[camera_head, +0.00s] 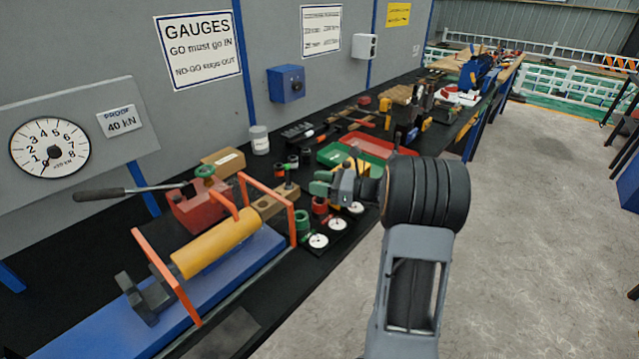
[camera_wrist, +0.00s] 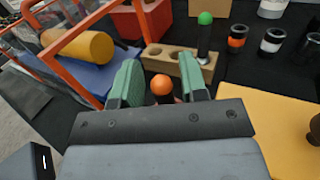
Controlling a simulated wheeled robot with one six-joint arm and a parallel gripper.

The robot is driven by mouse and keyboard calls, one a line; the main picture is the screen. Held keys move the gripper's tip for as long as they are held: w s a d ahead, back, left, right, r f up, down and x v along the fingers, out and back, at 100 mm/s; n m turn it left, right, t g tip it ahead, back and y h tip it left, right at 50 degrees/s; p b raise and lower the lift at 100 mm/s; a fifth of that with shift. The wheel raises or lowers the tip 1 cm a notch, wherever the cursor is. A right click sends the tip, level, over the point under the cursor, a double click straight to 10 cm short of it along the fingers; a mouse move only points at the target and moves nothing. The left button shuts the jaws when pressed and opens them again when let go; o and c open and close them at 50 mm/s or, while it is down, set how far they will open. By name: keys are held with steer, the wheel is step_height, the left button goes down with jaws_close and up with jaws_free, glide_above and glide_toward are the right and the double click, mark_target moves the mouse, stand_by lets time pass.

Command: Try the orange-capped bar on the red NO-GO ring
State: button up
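In the wrist view, the orange cap (camera_wrist: 162,85) of a dark bar (camera_wrist: 164,98) lies between the two green fingers of my gripper (camera_wrist: 163,80). A gap shows on each side of the cap, so the fingers look open. The bar's lower part is hidden by my gripper's body. A sliver of red shows beside the bar. In the head view, my gripper (camera_head: 321,182) is just above the red NO-GO ring (camera_head: 319,206). A green ring (camera_head: 302,221) stands beside it. I cannot tell whether the bar touches the red ring.
A wooden block with holes (camera_wrist: 180,62) and a green-capped bar (camera_wrist: 204,38) stand beyond my fingers. An orange frame (camera_head: 291,220) around a yellow cylinder (camera_head: 215,243) stands left. White dials (camera_head: 318,241) lie near the bench's front edge. Trays (camera_head: 365,148) lie behind.

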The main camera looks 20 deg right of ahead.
steer(key=shift+o, duration=0.8)
steer(key=v, duration=1.3)
steer(key=shift+s+d+b, duration=0.25)
steer(key=shift+d+b, duration=0.05)
steer(key=shift+b, duration=0.1)
step_height(320, 180, down, 7)
steer(key=s+a+n+g+h, duration=0.2)
steer(key=n+g+h, duration=0.1)
steer(key=s+a+n+g+h+p, duration=0.2)
steer(key=s+a+n+g+h, duration=0.3)
steer(key=s+a+n+g, duration=0.4)
steer(key=s+a+r+n+t+h+p, duration=0.2)
steer(key=a+r+n+h, duration=0.4)
steer(key=n, duration=0.8)
steer(key=a+r+t+p, duration=0.1)
steer(key=a+r+t, duration=0.1)
steer(key=a, duration=0.2)
steer(key=shift+s+a+r, duration=0.2)
steer(key=shift+a+r, duration=0.2)
